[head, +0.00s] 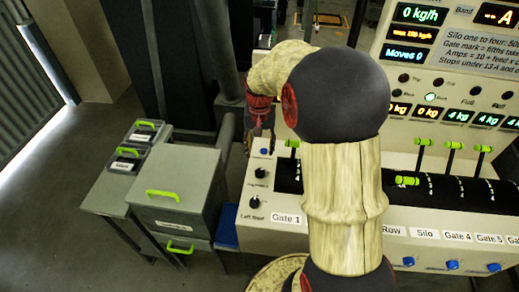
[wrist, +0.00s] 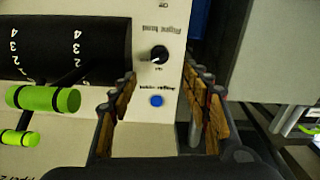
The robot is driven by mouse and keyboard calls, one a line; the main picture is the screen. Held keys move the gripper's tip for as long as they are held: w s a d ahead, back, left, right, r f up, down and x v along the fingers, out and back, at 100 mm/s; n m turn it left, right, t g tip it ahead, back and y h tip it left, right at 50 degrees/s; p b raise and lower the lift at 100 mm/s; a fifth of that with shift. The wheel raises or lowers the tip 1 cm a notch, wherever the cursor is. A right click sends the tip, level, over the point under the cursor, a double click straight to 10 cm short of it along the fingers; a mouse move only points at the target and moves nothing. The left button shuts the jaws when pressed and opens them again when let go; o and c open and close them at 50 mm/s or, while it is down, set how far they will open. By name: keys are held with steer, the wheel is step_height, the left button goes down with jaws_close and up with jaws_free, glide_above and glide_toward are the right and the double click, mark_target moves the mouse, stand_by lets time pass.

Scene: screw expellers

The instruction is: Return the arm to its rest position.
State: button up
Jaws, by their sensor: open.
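My arm (head: 343,190) rises in front of the console and bends over to the left at a dark elbow joint. My gripper (head: 260,135) hangs at the left end of the console, above the Gate 1 corner, partly hidden in the head view. In the wrist view my gripper (wrist: 162,88) is open, with wood-padded fingers apart and nothing between them. A black knob (wrist: 159,54) and a blue button (wrist: 156,101) on the console panel show between the fingers, beyond them.
Green-handled levers (head: 423,142) stand on the console, with one (head: 407,181) lying lower. A display panel (head: 455,60) rises behind. Left of the console are a grey cabinet (head: 200,185) with green handles and small labelled bins (head: 125,165). The floor (head: 50,220) at far left is clear.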

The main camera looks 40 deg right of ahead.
stand_by(0.3)
steer(key=s+a+r+n+t, duration=0.2)
steer(key=s+a+r+n, duration=0.2)
steer(key=s+a+r, duration=0.4)
steer(key=s+a+r+n+t, duration=0.3)
steer(key=s+a+r, duration=0.5)
steer(key=a, duration=0.6)
steer(key=shift+s+a+n+t, duration=0.15)
steer(key=shift+n+t, duration=0.15)
steer(key=shift+n, duration=0.4)
steer(key=shift+c, duration=0.6)
